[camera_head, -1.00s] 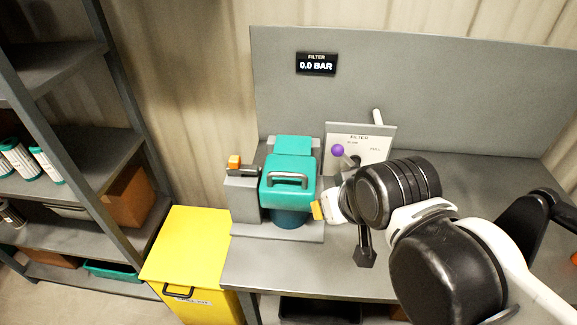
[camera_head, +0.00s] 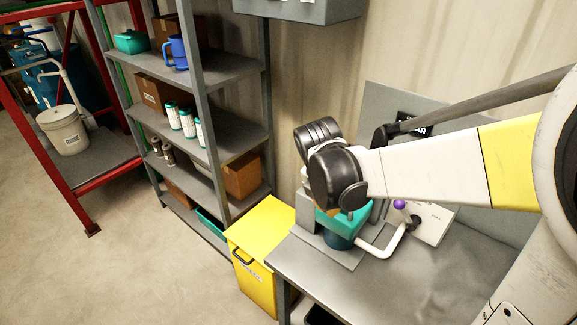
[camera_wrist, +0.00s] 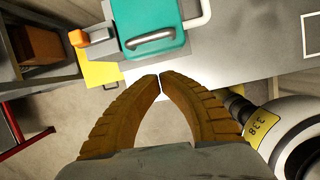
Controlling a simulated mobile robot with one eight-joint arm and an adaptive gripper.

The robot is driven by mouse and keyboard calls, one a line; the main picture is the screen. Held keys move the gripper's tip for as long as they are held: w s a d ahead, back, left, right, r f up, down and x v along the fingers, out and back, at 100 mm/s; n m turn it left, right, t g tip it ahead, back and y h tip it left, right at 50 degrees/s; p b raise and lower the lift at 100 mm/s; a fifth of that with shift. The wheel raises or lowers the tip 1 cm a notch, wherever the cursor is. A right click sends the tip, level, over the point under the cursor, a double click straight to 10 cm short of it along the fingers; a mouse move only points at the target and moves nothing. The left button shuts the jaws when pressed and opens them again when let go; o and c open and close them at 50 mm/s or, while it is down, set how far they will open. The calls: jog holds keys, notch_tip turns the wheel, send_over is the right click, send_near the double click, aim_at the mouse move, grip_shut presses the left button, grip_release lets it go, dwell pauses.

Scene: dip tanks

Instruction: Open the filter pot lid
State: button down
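The filter pot's teal lid (camera_wrist: 145,25) lies just ahead of my gripper in the wrist view, with a grey bar handle (camera_wrist: 152,41) near its close edge. It appears down on the pot. In the head view the dark teal pot (camera_head: 342,240) and part of the lid (camera_head: 335,220) show under my arm, which covers the rest. My gripper (camera_wrist: 160,77) is shut and empty, its two brown fingers meeting at the tips. The tips appear just short of the handle, apart from it.
A purple-knobbed lever (camera_head: 399,204) and a white filter panel (camera_head: 432,222) stand right of the pot. A white pipe (camera_head: 385,247) curves beside it. An orange block (camera_wrist: 78,38) is left of the lid. A yellow bin (camera_head: 262,250) and grey shelves (camera_head: 235,135) stand left; bench right is clear.

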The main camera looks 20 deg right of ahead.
aim_at(335, 216)
jog(key=shift+n, duration=0.3)
jog(key=w+d+f, duration=0.1)
jog(key=f, duration=0.1)
jog(key=w+d+f+b, duration=0.1)
jog(key=f, duration=0.1)
jog(key=d+f+b, duration=0.1)
jog(key=f, duration=0.1)
jog(key=shift+w+d+f, duration=0.25)
jog(key=shift+w+f, duration=0.05)
jog(key=shift+w, duration=0.1)
jog(key=shift+w+d+r, duration=0.1)
jog(key=shift+r, duration=0.15)
